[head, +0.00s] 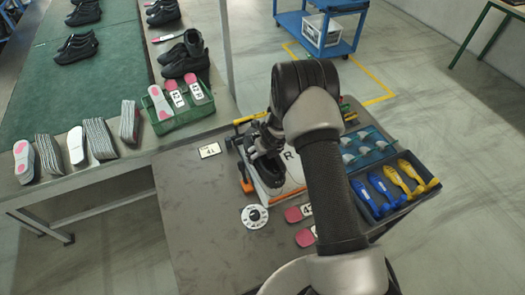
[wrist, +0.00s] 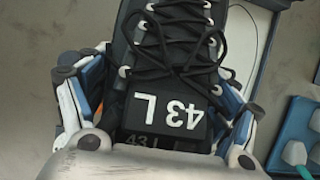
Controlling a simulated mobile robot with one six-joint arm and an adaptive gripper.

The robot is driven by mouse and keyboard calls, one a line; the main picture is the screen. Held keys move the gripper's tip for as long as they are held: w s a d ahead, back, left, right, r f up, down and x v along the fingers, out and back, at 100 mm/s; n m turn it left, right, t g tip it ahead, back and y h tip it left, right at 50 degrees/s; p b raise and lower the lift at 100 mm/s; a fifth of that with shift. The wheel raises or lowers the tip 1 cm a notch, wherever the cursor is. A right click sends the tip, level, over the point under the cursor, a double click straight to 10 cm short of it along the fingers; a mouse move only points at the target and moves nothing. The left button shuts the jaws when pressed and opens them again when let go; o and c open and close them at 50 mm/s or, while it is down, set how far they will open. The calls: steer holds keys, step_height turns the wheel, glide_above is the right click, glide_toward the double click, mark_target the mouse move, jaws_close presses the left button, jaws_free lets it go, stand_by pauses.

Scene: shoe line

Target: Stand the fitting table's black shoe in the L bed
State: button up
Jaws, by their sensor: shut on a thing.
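The black shoe (wrist: 165,45) fills the middle of the wrist view, with black laces and a tag reading 43 L, upside down there. My gripper (wrist: 160,90) is shut on it, one blue-and-white finger along each side. In the head view the shoe (head: 268,171) is partly hidden under my gripper (head: 262,143), over the left part of a white board (head: 268,190). An R shows on the board's right part; the L bed is covered by the shoe and gripper. I cannot tell whether the shoe touches the bed.
The grey table also holds a 4L card (head: 209,150), a white dial (head: 254,216), pink-and-white insoles (head: 298,213), an orange-handled tool (head: 245,178), and a dark tray (head: 375,200) with blue and yellow pieces. A green bin (head: 178,117) stands on the left bench. The table's front left is clear.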

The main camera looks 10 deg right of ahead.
steer(key=shift+w+f+b, duration=0.1)
steer(key=shift+f+b, duration=2.75)
steer(key=shift+f, duration=0.15)
steer(key=o, duration=1.3)
steer(key=shift+o, duration=0.2)
step_height(320, 180, up, 10)
steer(key=p, duration=1)
